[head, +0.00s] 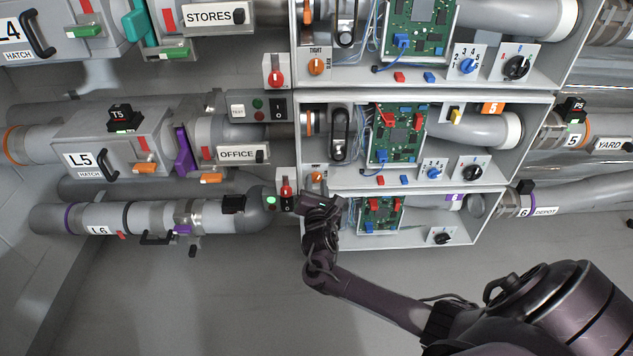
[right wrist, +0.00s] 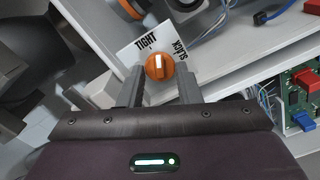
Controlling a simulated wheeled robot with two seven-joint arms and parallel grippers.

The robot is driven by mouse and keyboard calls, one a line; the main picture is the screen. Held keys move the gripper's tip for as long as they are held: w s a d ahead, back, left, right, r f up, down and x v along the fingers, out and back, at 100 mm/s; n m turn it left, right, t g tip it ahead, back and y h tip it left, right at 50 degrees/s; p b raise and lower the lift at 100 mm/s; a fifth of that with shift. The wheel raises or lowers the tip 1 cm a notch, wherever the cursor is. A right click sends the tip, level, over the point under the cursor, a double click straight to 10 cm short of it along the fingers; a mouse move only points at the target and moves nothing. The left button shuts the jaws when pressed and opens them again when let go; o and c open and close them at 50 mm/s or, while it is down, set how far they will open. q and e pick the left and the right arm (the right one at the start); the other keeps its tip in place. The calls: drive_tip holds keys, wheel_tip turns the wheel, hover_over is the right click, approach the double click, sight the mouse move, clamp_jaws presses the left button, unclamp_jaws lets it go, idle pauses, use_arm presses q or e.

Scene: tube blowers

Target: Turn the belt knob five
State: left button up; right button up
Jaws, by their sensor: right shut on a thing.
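The belt knob five (head: 316,177) is a small orange knob at the lower left corner of the middle open box. In the right wrist view the orange knob (right wrist: 160,67) has a white mark pointing roughly up, between the words TIGHT and SLACK on its white plate (right wrist: 128,54). My right gripper (head: 317,194) comes up from below to it. Its two fingers (right wrist: 160,78) are on either side of the knob and shut on it. My left gripper is not in view.
The middle box holds a green circuit board (head: 396,135) and dial knobs. A lower box (head: 400,238) sits right beside my right gripper. A small red-knob switch (head: 286,189) is just left of it. Grey pipes run both ways. The floor below is clear.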

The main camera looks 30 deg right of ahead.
drive_tip(key=m+p, duration=0.1)
drive_tip(key=m, duration=0.1)
drive_tip(key=shift+r+m, duration=0.1)
drive_tip(key=shift+m, duration=0.3)
drive_tip(key=m+p, duration=0.1)
drive_tip(key=m, duration=0.1)
drive_tip(key=shift+m, duration=0.3)
drive_tip(key=m+p, duration=0.1)
drive_tip(key=m, duration=0.2)
drive_tip(key=shift+m, duration=0.3)
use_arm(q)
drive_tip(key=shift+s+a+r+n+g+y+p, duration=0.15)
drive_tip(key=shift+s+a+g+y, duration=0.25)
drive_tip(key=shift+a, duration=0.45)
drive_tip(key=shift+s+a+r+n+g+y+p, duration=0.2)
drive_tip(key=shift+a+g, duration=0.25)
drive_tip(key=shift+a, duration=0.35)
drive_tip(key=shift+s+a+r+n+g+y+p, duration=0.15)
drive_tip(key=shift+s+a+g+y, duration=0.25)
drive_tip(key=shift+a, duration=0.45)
use_arm(e)
drive_tip(key=shift+m, duration=1.8)
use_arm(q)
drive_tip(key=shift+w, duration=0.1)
use_arm(e)
drive_tip(key=o, duration=0.7)
